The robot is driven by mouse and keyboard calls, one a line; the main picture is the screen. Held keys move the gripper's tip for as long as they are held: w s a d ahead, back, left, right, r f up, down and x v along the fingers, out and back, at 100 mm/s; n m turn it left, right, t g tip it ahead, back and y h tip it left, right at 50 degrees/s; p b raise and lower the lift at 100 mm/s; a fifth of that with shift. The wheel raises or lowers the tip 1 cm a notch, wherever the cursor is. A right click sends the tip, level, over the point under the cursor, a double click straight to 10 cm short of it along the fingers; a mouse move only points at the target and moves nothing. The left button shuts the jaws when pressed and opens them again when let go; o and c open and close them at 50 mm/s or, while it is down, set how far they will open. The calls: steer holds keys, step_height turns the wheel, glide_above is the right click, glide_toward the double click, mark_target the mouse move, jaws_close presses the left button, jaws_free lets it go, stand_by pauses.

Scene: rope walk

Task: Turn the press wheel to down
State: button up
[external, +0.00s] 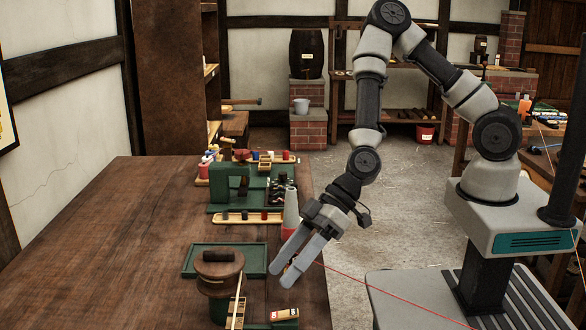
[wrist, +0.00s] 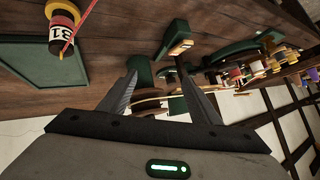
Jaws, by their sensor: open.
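My gripper (external: 281,276) is open, angled down over the right edge of the wooden table in the external view. Nothing is held between the fingers. A round brown wheel-like top (external: 219,264) stands on a green base left of the fingertips, apart from them. I cannot tell for sure that it is the press wheel. In the wrist view my gripper (wrist: 158,72) has both fingers spread. A dark green rounded part (wrist: 140,76) and a pale curved strip show between and beyond the fingers. Which way the wheel is turned cannot be told.
A green tray (external: 190,262) lies behind the round top. A green machine (external: 230,182) and small spools stand farther back. A grey cone with a red base (external: 291,212) is close behind my gripper. A spool marked 31 (wrist: 62,35) carries red thread. The table's left side is clear.

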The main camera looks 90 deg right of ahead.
mark_target(232, 162)
steer(key=w+a+r+n+t+y+b, duration=0.25)
steer(key=r+n+t, duration=0.2)
steer(key=r, duration=0.65)
steer(key=w+d+r+m+t, duration=0.1)
steer(key=w+d+r+t, duration=0.15)
steer(key=d, duration=0.35)
steer(key=w+d+f+m+t+h, duration=0.1)
steer(key=d+f+m+h, duration=0.15)
steer(key=d, duration=0.85)
steer(key=w+d+f+m+t+h, duration=0.1)
steer(key=d+f+m+t+h, duration=0.2)
steer(key=d, duration=0.8)
steer(key=s+d+f+m+g+h+b, duration=0.1)
steer(key=s+d+f+m+h, duration=0.2)
steer(key=d, duration=0.7)
steer(key=s+d+m+g+h, duration=0.1)
steer(key=s+d+h, duration=0.2)
steer(key=d+h, duration=0.55)
steer(key=w+d+y, duration=0.1)
steer(key=w+d, duration=0.1)
steer(key=w, duration=0.3)
steer(key=w+d+y, duration=0.1)
steer(key=w+d, duration=0.2)
steer(key=w, duration=0.2)
steer(key=w+d+y, duration=0.1)
steer(key=w+d, duration=0.1)
steer(key=w, duration=0.4)
steer(key=shift+d+f, duration=0.15)
steer(key=shift+d, duration=0.25)
